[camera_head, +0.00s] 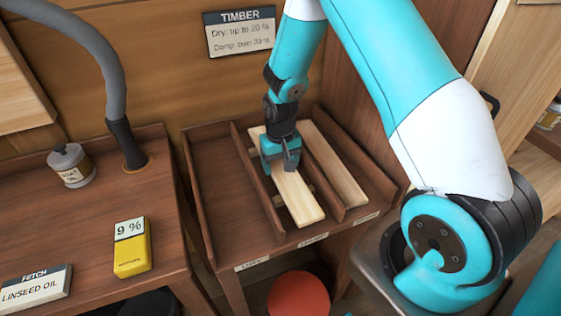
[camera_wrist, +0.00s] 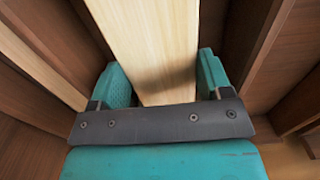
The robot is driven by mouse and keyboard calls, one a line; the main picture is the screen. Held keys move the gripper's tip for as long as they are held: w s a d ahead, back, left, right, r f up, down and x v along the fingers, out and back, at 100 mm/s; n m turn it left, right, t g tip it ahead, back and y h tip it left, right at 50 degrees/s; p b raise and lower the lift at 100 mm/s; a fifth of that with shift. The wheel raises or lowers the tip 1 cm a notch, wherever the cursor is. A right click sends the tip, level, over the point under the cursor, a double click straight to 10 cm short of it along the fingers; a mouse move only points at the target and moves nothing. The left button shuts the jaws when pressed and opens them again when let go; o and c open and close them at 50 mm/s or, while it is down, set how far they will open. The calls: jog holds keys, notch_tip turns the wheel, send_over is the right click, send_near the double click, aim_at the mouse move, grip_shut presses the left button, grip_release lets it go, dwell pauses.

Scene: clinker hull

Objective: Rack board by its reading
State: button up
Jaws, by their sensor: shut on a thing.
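My gripper (camera_head: 281,160) is shut on a pale board (camera_head: 297,200) in the middle bay of the brown rack (camera_head: 222,205). In the wrist view the board (camera_wrist: 150,45) runs between both fingers (camera_wrist: 168,82). I cannot tell whether it rests fully on its supports. A second pale board (camera_head: 334,165) lies in the right bay, beyond a divider. The left bay is bare. A yellow meter (camera_head: 132,257) on the left bench shows 9 %. The timber sign (camera_head: 240,32) reads dry up to 20 %, damp over 20 %.
Small labels on the rack's front edge (camera_head: 252,265) are too blurred to read surely. The left bench (camera_head: 85,220) holds a small tin (camera_head: 71,167), a grey hose (camera_head: 112,75) and a linseed oil fetch card (camera_head: 36,291). A red round seat (camera_head: 298,296) is below the rack.

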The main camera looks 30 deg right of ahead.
jog(key=shift+f, duration=0.35)
jog(key=o, duration=1.1)
notch_tip(320, 180, up, 18)
jog(key=b, duration=0.1)
jog(key=shift+f, duration=0.25)
